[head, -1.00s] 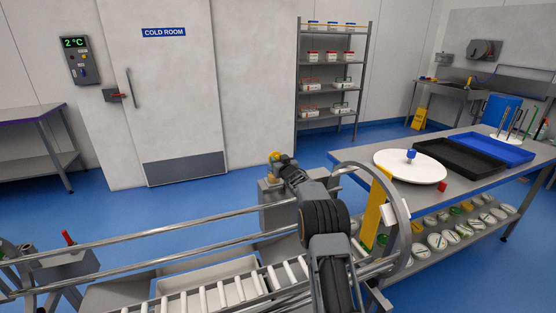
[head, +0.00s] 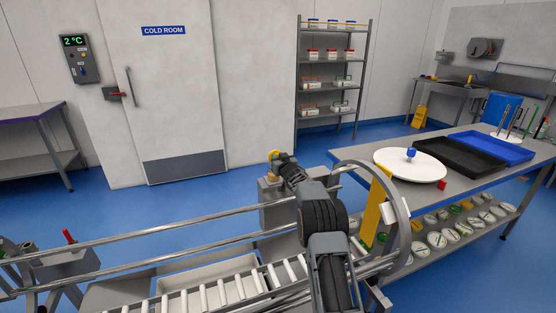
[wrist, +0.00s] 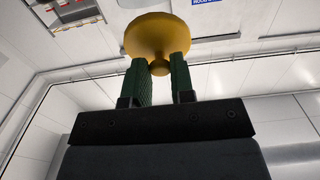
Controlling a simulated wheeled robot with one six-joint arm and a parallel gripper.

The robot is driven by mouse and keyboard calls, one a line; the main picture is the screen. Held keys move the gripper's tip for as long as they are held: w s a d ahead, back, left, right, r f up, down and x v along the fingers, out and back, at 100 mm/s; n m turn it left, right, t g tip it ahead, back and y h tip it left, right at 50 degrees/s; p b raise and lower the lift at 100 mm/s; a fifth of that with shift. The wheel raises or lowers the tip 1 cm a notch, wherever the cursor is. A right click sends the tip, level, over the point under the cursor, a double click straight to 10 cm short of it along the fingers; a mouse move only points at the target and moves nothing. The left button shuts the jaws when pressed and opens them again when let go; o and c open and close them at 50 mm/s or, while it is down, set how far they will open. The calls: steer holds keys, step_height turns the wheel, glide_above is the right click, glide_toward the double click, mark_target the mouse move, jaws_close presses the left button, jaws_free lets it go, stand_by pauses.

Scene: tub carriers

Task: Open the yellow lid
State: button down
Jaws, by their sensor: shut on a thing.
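The yellow lid (wrist: 158,32) is a round disc with a small knob, near the top middle of the wrist view. My gripper (wrist: 161,68) has dark green fingers closed on either side of the knob. In the head view the lid (head: 273,155) is a small yellow round shape at the far end of my arm, above a grey box (head: 270,195) beyond the rails. The lid looks tilted there. A small tan piece (head: 270,178) shows on the box below it; what it is I cannot tell. My arm hides part of the box.
A roller conveyor (head: 215,295) with metal rails lies in front. A steel table (head: 350,160) at right carries a white round board (head: 410,172), a black tray (head: 455,158) and a blue tray. A yellow upright plate (head: 376,208) stands close right of my arm.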

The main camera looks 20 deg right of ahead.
steer(key=t+b, duration=0.1)
steer(key=b, duration=0.4)
steer(key=s+f+t+b, duration=0.1)
steer(key=b, duration=0.5)
steer(key=shift+f+t, duration=0.15)
steer(key=shift+t, duration=0.25)
steer(key=shift+r, duration=0.2)
steer(key=c, duration=1)
jaws_free()
steer(key=shift+s, duration=0.1)
